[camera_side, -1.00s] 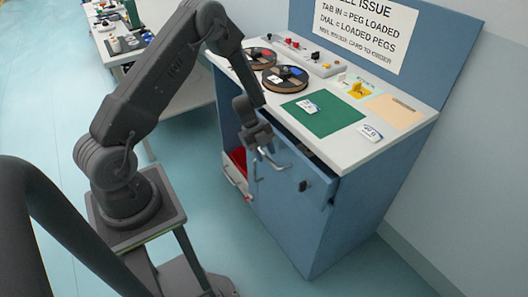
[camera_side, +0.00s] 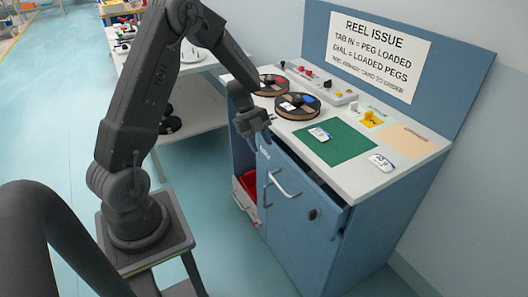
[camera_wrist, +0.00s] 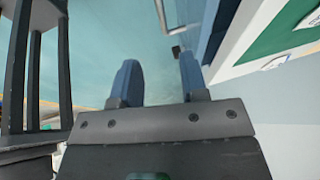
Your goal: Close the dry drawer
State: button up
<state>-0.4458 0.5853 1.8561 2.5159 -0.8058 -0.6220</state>
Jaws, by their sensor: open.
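A blue drawer front (camera_side: 300,207) with a silver bar handle (camera_side: 282,184) and a dark knob stands out from the cabinet. A dark gap shows behind its top edge, so it is partly open. Its small label is too small to read, so I cannot tell whether it says dry. My gripper (camera_side: 254,126) is above and left of the handle, by the worktop's front edge, apart from the handle. In the wrist view my gripper (camera_wrist: 160,82) has its two fingers spread with nothing between them. A thin metal bar (camera_wrist: 162,14) shows beyond the fingers.
The worktop (camera_side: 352,180) carries reels (camera_side: 297,106), a green mat (camera_side: 345,143), cards and a yellow part (camera_side: 372,119). A red bin (camera_side: 249,183) sits in the opening at left, with another handle (camera_side: 242,202) below. The floor in front is clear.

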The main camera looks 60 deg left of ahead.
jog(key=shift+r, duration=0.1)
jog(key=s+d+f+n+t+h, duration=0.25)
jog(key=s+f+n+h, duration=0.25)
jog(key=s+f+n, duration=0.45)
jog(key=n+t+y, duration=0.3)
jog(key=n+t, duration=0.7)
jog(key=n, duration=1.3)
send_near(278, 183)
jog(key=x, duration=1)
jog(key=shift+d+f, duration=0.15)
jog(key=shift+f, duration=0.15)
jog(key=shift+c, duration=0.3)
grip_shut()
